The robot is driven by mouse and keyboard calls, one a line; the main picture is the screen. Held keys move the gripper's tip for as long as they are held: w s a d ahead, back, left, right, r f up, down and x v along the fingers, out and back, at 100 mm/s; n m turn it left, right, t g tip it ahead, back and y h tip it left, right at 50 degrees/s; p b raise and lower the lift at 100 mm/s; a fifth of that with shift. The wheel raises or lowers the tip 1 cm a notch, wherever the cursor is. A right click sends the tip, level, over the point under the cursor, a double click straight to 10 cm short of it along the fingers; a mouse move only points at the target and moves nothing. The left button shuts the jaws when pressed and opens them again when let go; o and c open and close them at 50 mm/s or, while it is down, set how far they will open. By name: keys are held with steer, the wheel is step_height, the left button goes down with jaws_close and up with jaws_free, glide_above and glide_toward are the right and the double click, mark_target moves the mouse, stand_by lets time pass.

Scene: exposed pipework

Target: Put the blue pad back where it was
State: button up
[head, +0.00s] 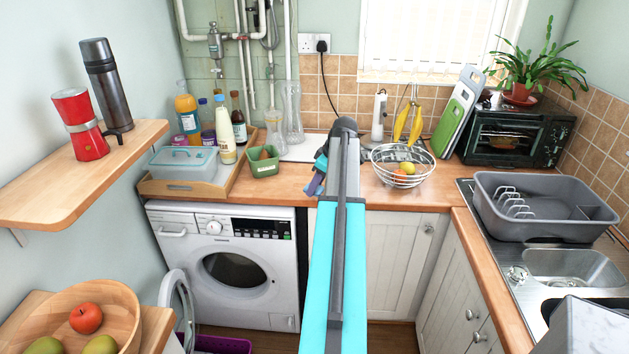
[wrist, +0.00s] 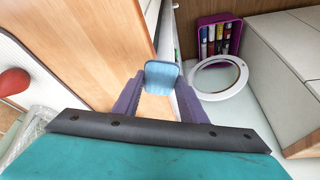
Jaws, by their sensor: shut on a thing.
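The blue pad (wrist: 162,77) is a small light-blue rounded piece in the wrist view. It sits between the purple fingers of my gripper (wrist: 161,88), which is shut on it. In the head view my gripper (head: 317,176) shows at the front edge of the wooden counter (head: 270,190), left of my arm and partly hidden by it. The pad is too small and covered to make out clearly there. In the wrist view the pad appears beside the counter edge, clear of other things. I cannot tell its exact height.
A green basket (head: 264,163), a wooden tray (head: 187,187) and glass bottles (head: 292,112) stand left of my gripper. A wire fruit bowl (head: 403,166) stands to the right. The washing machine (head: 232,265) is below with its door (wrist: 218,78) open, near a purple crate (wrist: 217,38).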

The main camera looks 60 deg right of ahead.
steer(key=w+d, duration=0.1)
steer(key=d, duration=0.1)
steer(key=w+d+p, duration=0.1)
steer(key=w+d, duration=0.1)
steer(key=w+d+p, duration=0.1)
steer(key=d, duration=0.1)
steer(key=shift+w+d+f, duration=0.2)
steer(key=shift+w+f, duration=0.2)
steer(key=shift+f+p, duration=1)
steer(key=shift+f, duration=0.75)
steer(key=shift+f, duration=0.15)
steer(key=o, duration=1.1)
